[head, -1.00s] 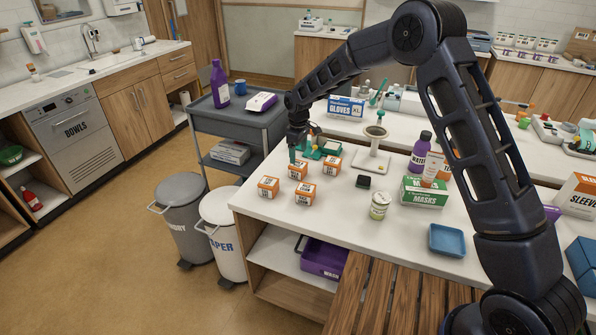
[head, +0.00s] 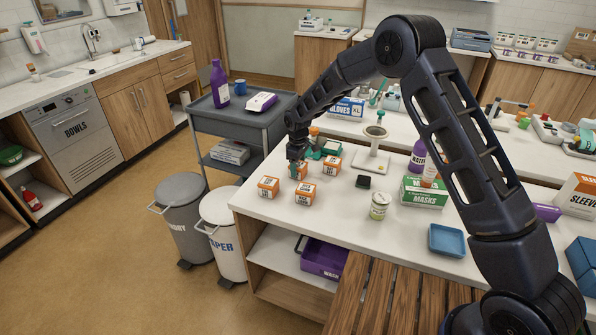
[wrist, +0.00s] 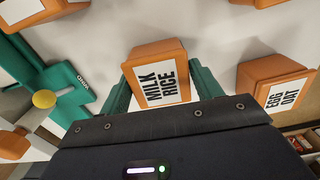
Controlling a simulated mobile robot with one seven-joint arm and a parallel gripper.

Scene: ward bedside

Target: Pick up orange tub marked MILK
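An orange tub with a white label reading MILK RICE (wrist: 162,80) stands on the white counter, between the green fingers of my gripper (wrist: 160,88) in the wrist view. One finger is on each side, very close to the tub's walls. The fingers look spread about it, with a thin gap at the left; contact is not clear. In the head view my gripper (head: 297,161) points down over this tub (head: 299,172), hiding much of it.
An orange tub marked EGG OAT (wrist: 272,84) stands to the right in the wrist view. Other orange tubs (head: 268,187) (head: 306,194) stand close by in the head view. A green device with a yellow knob (wrist: 44,99) lies to the left. A grey trolley (head: 222,120) is beyond.

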